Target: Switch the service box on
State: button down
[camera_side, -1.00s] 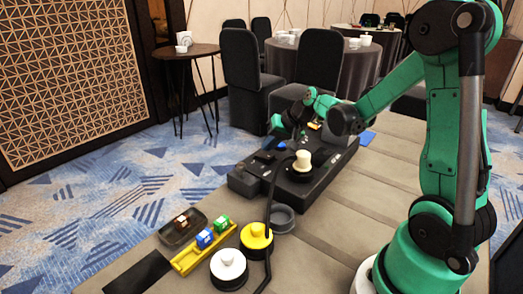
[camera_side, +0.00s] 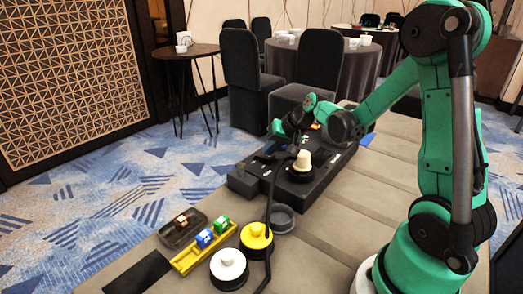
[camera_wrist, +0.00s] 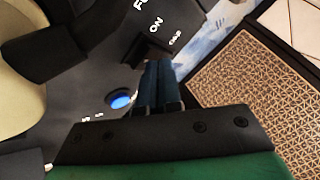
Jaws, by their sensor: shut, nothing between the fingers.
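The black service box (camera_side: 242,184) lies on the grey padded table, with a cream knob (camera_side: 303,160) on its top. A blue round spot (camera_wrist: 121,101) shows on the dark surface beside my fingers. A pale rounded shape (camera_wrist: 18,85), likely the knob, fills the left edge. My gripper (camera_wrist: 158,68) is shut and empty, its fingertips close to the lettered part; contact cannot be told.
A black cable runs across the box to the table front. Near it are a yellow knob piece (camera_side: 257,241), a white one (camera_side: 228,269), a grey dish (camera_side: 282,220), a yellow tray (camera_side: 185,265) with small blocks, and a dark tray (camera_side: 175,237).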

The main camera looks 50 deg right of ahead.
jog(key=shift+f, duration=0.2)
dwell(0.5)
jog(key=shift+w+r, duration=0.1)
jog(key=shift+r, duration=0.7)
jog(key=shift+w+r, duration=0.2)
jog(key=shift+r, duration=1.05)
jog(key=shift+w+r, duration=0.2)
jog(key=shift+r, duration=1.05)
